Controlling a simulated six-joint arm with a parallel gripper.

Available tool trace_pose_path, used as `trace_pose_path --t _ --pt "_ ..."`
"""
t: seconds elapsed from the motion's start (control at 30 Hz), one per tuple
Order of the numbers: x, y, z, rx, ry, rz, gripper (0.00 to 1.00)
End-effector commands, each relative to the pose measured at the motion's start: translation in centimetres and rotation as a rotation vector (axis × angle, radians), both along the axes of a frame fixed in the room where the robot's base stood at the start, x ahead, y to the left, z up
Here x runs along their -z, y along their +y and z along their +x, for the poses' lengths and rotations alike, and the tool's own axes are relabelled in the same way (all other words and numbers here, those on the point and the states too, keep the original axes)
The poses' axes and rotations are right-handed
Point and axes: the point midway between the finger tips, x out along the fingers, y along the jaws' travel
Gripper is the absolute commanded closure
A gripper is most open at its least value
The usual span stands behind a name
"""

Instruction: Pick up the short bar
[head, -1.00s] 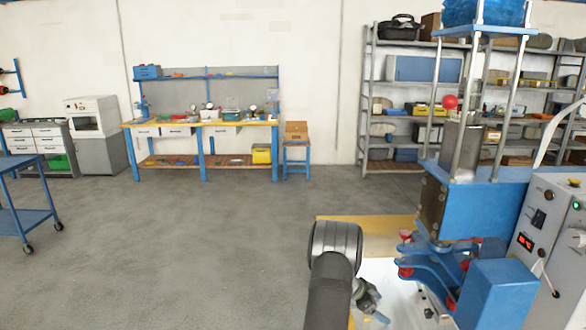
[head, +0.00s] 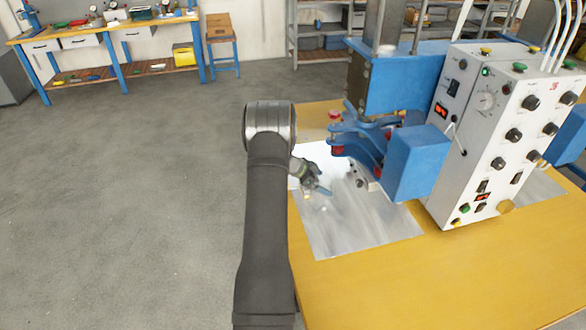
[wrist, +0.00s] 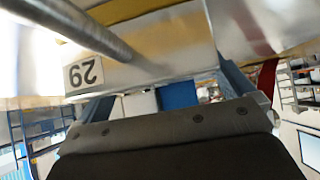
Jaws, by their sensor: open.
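My gripper (head: 315,189) is at the end of my dark arm, over the bright metal plate (head: 335,238) at the left of the blue machine. In the wrist view its two blue-grey fingers stand apart, and my gripper (wrist: 168,92) is open. I see nothing held between the fingers. I cannot make out a short bar for certain in either view. I cannot tell what the rod belongs to.
The blue welding machine (head: 400,80) with red-tipped blue arms (head: 350,140) stands close right of my gripper. Its white control box (head: 490,140) is further right. The yellow table (head: 430,285) is clear in front. Open floor (head: 130,200) lies to the left.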

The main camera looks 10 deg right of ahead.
Motion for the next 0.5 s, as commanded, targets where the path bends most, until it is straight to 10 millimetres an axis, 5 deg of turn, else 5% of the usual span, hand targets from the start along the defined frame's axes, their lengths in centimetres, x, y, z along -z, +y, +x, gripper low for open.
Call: trace_pose_path --t 0.3,0.5 --pt "-10.2 7.5 -0.1 0.016 0.000 0.236 0.02" --pt "-14.9 12.2 -0.7 -0.020 0.001 0.391 0.02"
